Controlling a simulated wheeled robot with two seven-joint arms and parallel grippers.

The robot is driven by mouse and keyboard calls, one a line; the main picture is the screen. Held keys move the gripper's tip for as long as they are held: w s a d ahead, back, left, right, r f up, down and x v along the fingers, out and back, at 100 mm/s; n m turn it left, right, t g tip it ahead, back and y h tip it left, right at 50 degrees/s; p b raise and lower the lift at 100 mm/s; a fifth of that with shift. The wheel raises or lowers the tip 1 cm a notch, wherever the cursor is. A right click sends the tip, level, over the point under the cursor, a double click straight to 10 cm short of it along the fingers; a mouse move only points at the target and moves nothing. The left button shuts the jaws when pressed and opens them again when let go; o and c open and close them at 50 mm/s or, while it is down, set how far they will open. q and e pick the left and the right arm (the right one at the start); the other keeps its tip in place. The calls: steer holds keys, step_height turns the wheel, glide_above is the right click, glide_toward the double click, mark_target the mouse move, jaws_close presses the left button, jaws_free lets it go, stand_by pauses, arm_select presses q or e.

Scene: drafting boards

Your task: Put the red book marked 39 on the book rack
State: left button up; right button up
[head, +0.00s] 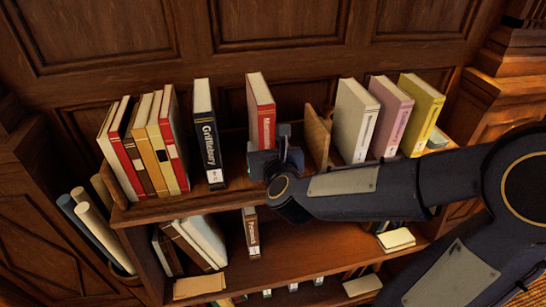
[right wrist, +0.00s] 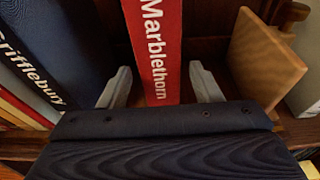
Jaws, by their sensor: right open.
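A red book (head: 261,112) with a white top edge stands upright on the top shelf of the wooden bookcase (head: 185,207). In the right wrist view its red spine (right wrist: 157,45) reads "Marblethorn"; I cannot see a number 39 on it. My right gripper (head: 274,160) is in front of its lower spine and hides that part in the head view. In the right wrist view the gripper (right wrist: 160,88) is open, with one finger on each side of the book and gaps showing. My left gripper is not in view.
A dark "Grifflebury" book (head: 206,130) stands left of the red book, beyond it a row of several books (head: 150,145). A wooden divider (head: 317,137) stands to the right, then white, pink and yellow books (head: 390,118). Rolled papers (head: 93,225) stand at the left.

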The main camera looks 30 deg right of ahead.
steer(key=s+a+r+n+g+y, duration=0.1)
steer(key=s+a+n+y, duration=0.25)
steer(key=s+n, duration=0.45)
steer(key=s+a+r+n+g+y, duration=0.1)
steer(key=s+a+n+y, duration=0.3)
steer(key=n, duration=0.8)
steer(key=s+d+f+n+g, duration=0.4)
steer(key=s+f+n+g, duration=0.3)
steer(key=s+n, duration=0.5)
steer(key=f+n, duration=0.1)
steer(key=n, duration=0.4)
steer(key=shift+d+f, duration=0.15)
steer(key=shift+d, duration=0.05)
steer(key=shift+s, duration=0.1)
